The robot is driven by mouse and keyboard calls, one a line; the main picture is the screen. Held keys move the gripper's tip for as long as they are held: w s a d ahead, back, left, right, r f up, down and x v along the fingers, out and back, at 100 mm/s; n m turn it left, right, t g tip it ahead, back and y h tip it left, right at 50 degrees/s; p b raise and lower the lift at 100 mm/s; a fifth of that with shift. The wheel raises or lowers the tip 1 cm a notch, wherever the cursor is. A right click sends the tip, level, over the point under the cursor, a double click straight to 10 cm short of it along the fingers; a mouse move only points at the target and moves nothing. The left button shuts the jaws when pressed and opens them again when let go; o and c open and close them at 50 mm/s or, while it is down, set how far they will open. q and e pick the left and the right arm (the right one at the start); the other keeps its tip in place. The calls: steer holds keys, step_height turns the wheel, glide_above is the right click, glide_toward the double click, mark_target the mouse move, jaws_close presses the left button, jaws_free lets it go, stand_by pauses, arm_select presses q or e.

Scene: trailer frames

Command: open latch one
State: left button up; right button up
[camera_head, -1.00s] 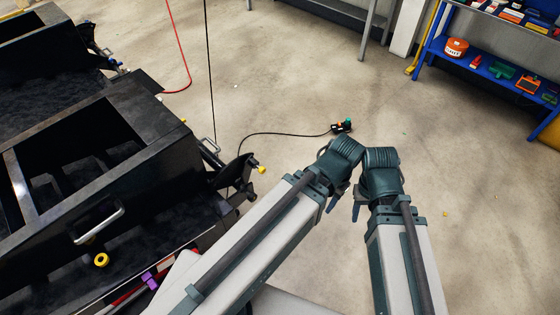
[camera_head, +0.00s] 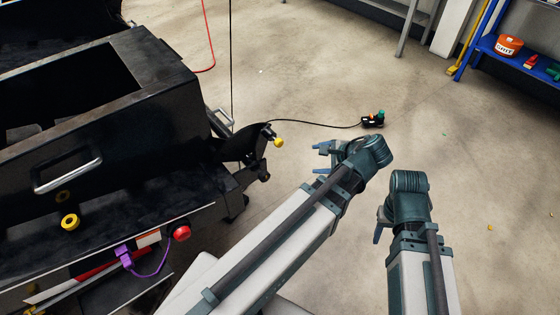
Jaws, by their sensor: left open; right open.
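The black trailer frame (camera_head: 130,110) fills the left side of the head view. A silver handle (camera_head: 68,177) is on its near face, with a yellow ring (camera_head: 70,222) below it. A black bracket (camera_head: 243,146) with a yellow knob (camera_head: 278,142) sticks out from its right end, near a metal loop (camera_head: 222,121). I cannot tell which part is latch one. My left gripper (camera_head: 322,158) is open and empty, pointing left toward the bracket, apart from it. My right gripper (camera_head: 379,230) is open, farther right, its fingers partly hidden by its wrist.
A red button (camera_head: 180,233) and a purple connector with a cable (camera_head: 124,255) are on the trailer's lower near side. A black cable runs to a small control box (camera_head: 373,119) on the floor. A blue shelf (camera_head: 505,55) stands at the back right. The right floor is mostly clear.

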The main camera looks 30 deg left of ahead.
arm_select(q)
steer(key=w+a+f+m+t+y+b, duration=0.1)
steer(key=w+a+f+m+y+b, duration=0.15)
steer(key=f+b, duration=0.5)
steer(key=w+a+f+m+t+y+b, duration=0.1)
steer(key=w+a+f+m+y+b, duration=0.25)
steer(key=b, duration=0.75)
steer(key=m+t+y+b, duration=0.2)
steer(key=m+b, duration=0.2)
steer(key=b, duration=0.9)
glide_toward(281, 145)
steer(key=x, duration=1)
steer(key=shift+a+r, duration=0.15)
steer(key=shift+a, duration=0.15)
jaws_close()
steer(key=shift+d, duration=0.1)
